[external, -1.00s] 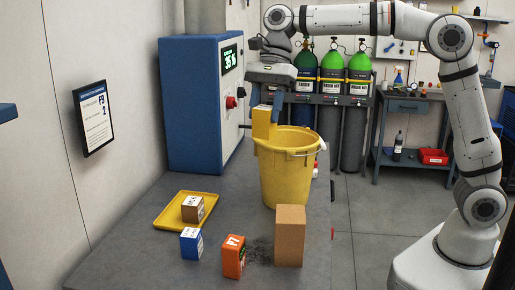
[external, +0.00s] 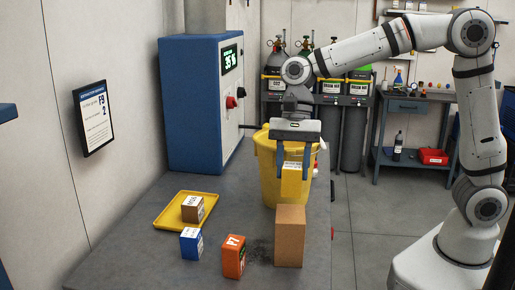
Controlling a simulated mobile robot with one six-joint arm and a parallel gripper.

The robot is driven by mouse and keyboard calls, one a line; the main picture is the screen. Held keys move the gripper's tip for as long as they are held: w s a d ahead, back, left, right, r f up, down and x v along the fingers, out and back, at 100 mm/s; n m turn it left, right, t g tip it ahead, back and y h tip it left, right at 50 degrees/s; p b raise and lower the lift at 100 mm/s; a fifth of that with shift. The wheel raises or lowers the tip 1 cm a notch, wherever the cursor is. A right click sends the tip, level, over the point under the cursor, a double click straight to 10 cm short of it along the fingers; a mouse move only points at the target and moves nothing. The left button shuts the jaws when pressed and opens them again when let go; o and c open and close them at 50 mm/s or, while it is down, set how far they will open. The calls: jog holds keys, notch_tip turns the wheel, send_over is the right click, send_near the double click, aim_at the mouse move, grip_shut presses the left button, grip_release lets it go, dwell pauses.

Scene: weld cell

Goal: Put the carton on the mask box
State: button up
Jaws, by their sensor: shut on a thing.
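My gripper (external: 293,172) points down with its blue fingers shut on a yellow box (external: 292,185) with a pale label. It holds this box up, in front of the yellow bucket in the picture and above the tall plain brown cardboard box (external: 290,236). A small brown box (external: 193,209) with a white labelled top sits on the yellow tray (external: 168,216); its lettering is too small to read surely. A blue box (external: 191,243) and an orange box (external: 233,257) stand upright on the table. I cannot tell for sure which box is the mask box.
The yellow bucket (external: 266,160) stands at the back right of the grey table (external: 130,268). A blue-and-white cabinet (external: 190,105) stands behind the tray. Gas cylinders (external: 352,125) stand beyond the table. The table's left front is clear.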

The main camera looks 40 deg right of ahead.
aim_at(292, 188)
jog(key=shift+f, duration=2.7)
jog(key=shift+f, duration=0.2)
jog(key=o, duration=1)
jog(key=shift+r, duration=0.1)
jog(key=v, duration=1.2)
jog(key=shift+r, duration=0.15)
